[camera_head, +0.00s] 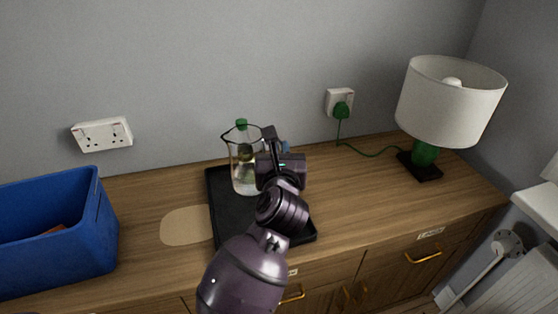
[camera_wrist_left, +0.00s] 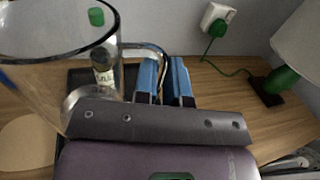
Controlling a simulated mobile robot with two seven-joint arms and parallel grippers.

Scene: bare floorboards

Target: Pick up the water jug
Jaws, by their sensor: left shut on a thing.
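The water jug (camera_head: 234,172) is clear glass with a dark rim. It is upright over the black tray (camera_head: 222,222) in the head view; I cannot tell whether its base touches the tray. It also fills the upper left of the left wrist view (camera_wrist_left: 45,75). My left gripper (camera_head: 284,148) is on the jug's right side. Its blue fingers (camera_wrist_left: 166,78) are shut on the jug's handle, which runs between them. My forearm and hand hide part of the tray and the jug's right side. My right gripper is not in view.
A green-capped bottle (camera_head: 241,124) shows through or just behind the jug. A blue crate (camera_head: 105,235) stands at the left, a lamp (camera_head: 450,105) at the right. A tan oval mat (camera_head: 185,225) lies left of the tray. The wooden top (camera_head: 375,195) right of the tray is clear.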

